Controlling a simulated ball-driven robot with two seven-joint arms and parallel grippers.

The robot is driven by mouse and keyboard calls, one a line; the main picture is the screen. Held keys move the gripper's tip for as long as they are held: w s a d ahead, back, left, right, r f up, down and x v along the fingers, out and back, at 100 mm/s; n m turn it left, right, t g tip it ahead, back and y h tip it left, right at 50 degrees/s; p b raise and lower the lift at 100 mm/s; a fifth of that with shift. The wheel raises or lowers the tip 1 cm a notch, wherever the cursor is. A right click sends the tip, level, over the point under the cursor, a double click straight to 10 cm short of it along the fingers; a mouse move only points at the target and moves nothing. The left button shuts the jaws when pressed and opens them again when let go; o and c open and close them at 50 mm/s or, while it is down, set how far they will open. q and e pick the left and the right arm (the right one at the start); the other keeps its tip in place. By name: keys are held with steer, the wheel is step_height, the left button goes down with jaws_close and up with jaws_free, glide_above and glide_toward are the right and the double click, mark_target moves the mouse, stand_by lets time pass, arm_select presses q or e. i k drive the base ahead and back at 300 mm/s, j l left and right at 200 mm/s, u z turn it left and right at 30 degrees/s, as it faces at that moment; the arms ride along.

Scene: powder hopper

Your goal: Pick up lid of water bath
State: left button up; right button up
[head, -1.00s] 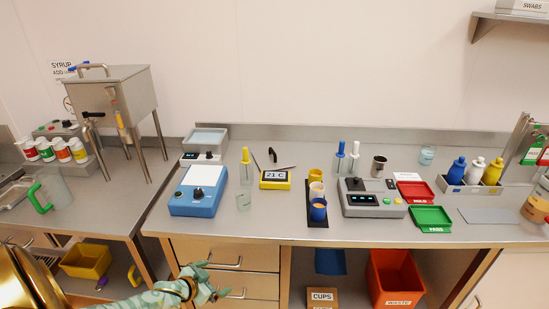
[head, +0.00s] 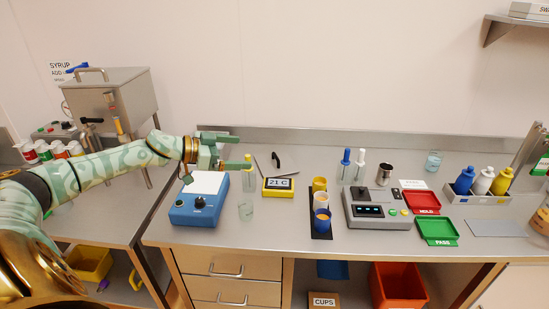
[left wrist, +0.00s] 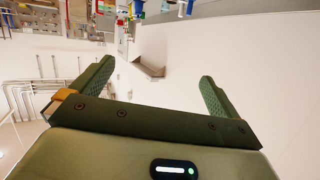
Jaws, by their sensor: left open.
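What looks like the lid (head: 276,160), a flat grey plate with a black handle, lies on the counter behind the yellow thermometer display. The grey box that seems to be the water bath is mostly hidden behind my left gripper in the head view. My left gripper (head: 236,151) is open and empty, over the back of the counter, to the left of the lid and apart from it. Its fingers point right. The left wrist view shows the open fingers (left wrist: 157,73) with nothing between them; the lid cannot be made out there. My right gripper is not in view.
Blue and white droppers (head: 345,165) and cups in a black rack (head: 320,222) stand right of the lid. A steel hopper (head: 118,100) stands left.

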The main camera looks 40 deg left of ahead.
mark_target(272, 164)
steer(key=i+j, duration=0.3)
steer(key=j, duration=0.15)
steer(key=i+j, duration=0.6)
steer(key=j, duration=0.25)
